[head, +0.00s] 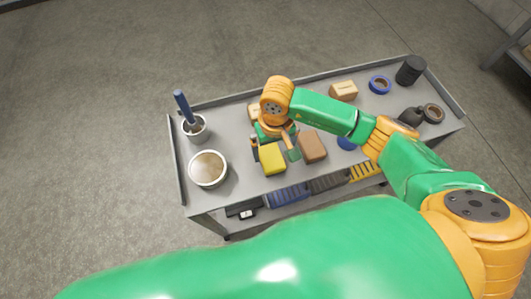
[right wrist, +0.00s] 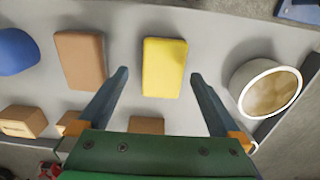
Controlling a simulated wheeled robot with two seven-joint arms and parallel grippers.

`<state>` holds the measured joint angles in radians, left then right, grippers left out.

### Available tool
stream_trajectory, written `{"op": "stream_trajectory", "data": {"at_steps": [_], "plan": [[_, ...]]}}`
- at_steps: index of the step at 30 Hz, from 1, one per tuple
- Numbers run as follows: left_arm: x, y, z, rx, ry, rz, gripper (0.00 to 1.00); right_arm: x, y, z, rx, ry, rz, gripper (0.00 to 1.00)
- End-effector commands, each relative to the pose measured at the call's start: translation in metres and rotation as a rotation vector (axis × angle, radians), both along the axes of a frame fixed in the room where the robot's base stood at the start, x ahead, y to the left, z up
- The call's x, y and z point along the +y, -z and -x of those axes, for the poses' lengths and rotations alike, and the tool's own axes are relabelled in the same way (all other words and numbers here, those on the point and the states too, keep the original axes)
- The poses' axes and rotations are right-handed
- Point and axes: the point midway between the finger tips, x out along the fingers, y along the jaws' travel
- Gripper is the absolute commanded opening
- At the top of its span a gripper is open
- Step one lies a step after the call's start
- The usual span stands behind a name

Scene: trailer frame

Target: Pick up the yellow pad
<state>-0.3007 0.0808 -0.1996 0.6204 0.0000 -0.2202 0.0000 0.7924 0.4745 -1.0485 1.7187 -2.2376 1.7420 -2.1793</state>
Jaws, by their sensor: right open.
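The yellow pad (head: 271,160) is a flat rectangular block lying on the top of the grey cart (head: 230,110), near its front edge. It also shows in the right wrist view (right wrist: 164,67), upright in the picture and fully visible. My right gripper (head: 273,149) is open above the cart at the pad's far side. In the right wrist view the open jaws (right wrist: 159,76) have one fingertip to each side of the pad, with nothing held between them. How high the fingertips are above the pad is hard to tell. My left gripper is not in view.
A brown pad (head: 312,146) lies just right of the yellow one. A white bowl (head: 208,169) and a cup with a blue-handled tool (head: 183,105) stand to the left. Cardboard boxes (head: 344,90), blue tape (head: 380,84) and black items (head: 410,70) occupy the right side.

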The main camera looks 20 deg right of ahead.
Motion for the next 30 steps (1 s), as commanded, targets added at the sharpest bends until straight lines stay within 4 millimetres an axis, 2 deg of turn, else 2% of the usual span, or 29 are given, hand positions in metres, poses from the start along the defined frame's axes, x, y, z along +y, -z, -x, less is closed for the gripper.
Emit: {"op": "stream_trajectory", "data": {"at_steps": [3, 6, 13, 14, 22, 23, 30], "plan": [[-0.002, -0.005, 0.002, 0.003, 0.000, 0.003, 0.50, 0.005, 0.023, 0.002, 0.007, 0.003, -0.002, 1.00], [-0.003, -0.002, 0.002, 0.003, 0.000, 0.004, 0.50, 0.005, 0.039, 0.001, 0.005, 0.003, -0.002, 1.00], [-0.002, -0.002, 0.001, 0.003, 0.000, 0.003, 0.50, 0.004, 0.043, 0.000, 0.001, 0.002, -0.003, 1.00], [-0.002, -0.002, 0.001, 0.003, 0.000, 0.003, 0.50, 0.004, 0.043, 0.000, 0.001, 0.002, -0.003, 0.97], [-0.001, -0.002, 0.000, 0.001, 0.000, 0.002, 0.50, 0.005, 0.043, 0.000, 0.002, 0.003, -0.003, 0.24], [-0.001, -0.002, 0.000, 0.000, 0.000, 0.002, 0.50, 0.005, 0.043, 0.000, 0.002, 0.003, -0.004, 0.20], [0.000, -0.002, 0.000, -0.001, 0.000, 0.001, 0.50, 0.005, 0.041, 0.000, 0.002, 0.003, -0.004, 0.20]]}}
